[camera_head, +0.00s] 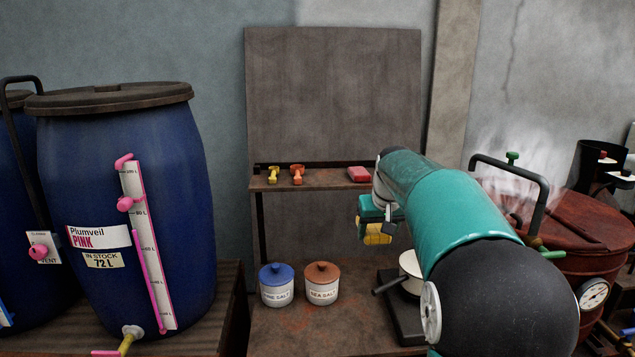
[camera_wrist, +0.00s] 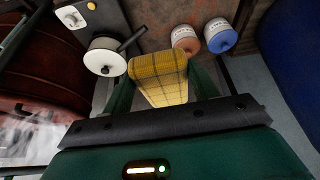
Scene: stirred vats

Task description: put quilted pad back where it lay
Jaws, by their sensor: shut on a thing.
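The quilted pad (camera_wrist: 160,80) is yellow with a grid of stitched lines. In the wrist view it sits between the two green fingers of my gripper (camera_wrist: 162,92), which is shut on it. In the head view the yellow pad (camera_head: 376,234) shows below my green gripper (camera_head: 374,216), held in the air in front of the shelf and above the lower bench. My arm hides part of the space to the right. Which spot the pad came from cannot be told.
The shelf (camera_head: 325,182) bears a yellow valve, an orange valve and a red block (camera_head: 359,174). Below stand a blue-lidded jar (camera_head: 276,288), a brown-lidded jar (camera_head: 322,287) and a white pot (camera_wrist: 104,58) on a hotplate. A blue barrel (camera_head: 90,170) stands left; a steaming red vat (camera_head: 570,245) stands right.

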